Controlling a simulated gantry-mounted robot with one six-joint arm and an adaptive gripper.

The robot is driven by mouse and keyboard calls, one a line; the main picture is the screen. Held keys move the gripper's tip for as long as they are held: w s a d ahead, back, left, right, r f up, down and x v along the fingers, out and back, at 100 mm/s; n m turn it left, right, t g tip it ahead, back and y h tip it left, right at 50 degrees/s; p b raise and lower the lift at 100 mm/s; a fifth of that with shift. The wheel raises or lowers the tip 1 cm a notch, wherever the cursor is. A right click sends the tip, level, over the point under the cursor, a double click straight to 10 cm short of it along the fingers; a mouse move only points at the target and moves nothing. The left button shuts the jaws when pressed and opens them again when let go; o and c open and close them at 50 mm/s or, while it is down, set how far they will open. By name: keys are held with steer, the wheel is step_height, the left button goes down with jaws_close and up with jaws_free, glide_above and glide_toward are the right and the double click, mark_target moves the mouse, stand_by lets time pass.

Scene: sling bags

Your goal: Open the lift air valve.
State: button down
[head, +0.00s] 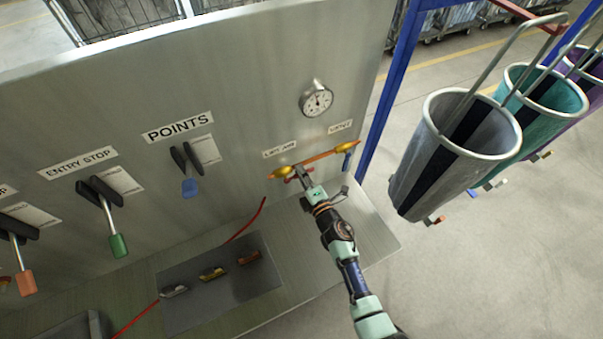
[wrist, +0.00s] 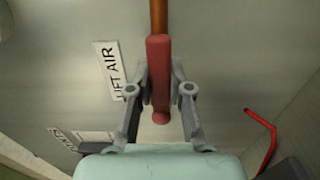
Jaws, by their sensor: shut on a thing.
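The lift air valve shows a red handle (wrist: 159,60), which in the wrist view lies lengthwise in line with an orange-brown pipe (wrist: 158,14). The LIFT AIR label (wrist: 109,71) is on the panel beside it. In the head view the pipe (head: 322,157) runs along the grey panel between yellow fittings, below the label (head: 279,148). My gripper (head: 302,174) is at the left fitting, and its fingers partly hide the handle there. In the wrist view my gripper (wrist: 160,80) is shut on the red handle, one finger on each side.
A pressure gauge (head: 316,99) sits above the pipe, and a blue lever (head: 347,160) hangs at its right end. Points (head: 188,182) and entry stop (head: 116,241) levers are to the left. A blue post (head: 384,91) and hanging bags (head: 445,150) stand to the right.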

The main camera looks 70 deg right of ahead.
steer(key=shift+r, duration=0.1)
steer(key=c, duration=1)
jaws_free()
steer(key=shift+c, duration=0.2)
steer(key=shift+a, duration=0.1)
steer(key=v, duration=1.2)
